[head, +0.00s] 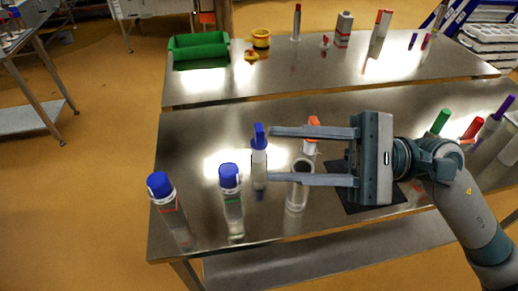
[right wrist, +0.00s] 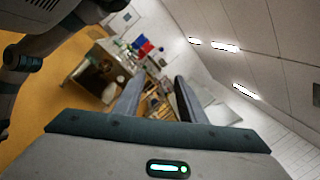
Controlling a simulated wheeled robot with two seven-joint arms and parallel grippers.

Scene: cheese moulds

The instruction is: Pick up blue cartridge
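The blue cartridge (head: 259,158) stands upright on the near metal table, with a blue angled top and a white body. My right gripper (head: 273,155) reaches in from the right with its two fingers spread wide. Its fingertips end just right of the cartridge in the head view; the height between them is hard to judge. Nothing is held between the fingers. The right wrist view also shows the right gripper (right wrist: 158,98) open and empty, with the room beyond; I cannot make out the cartridge there. My left gripper is not in view.
Two blue-capped bottles (head: 162,187) (head: 230,178) stand left of the gripper. A clear container (head: 298,192) and an orange-topped cartridge (head: 312,123) are by the fingers. Green (head: 441,121), red (head: 473,128) and purple (head: 503,106) topped items stand right. The near table's left back is clear.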

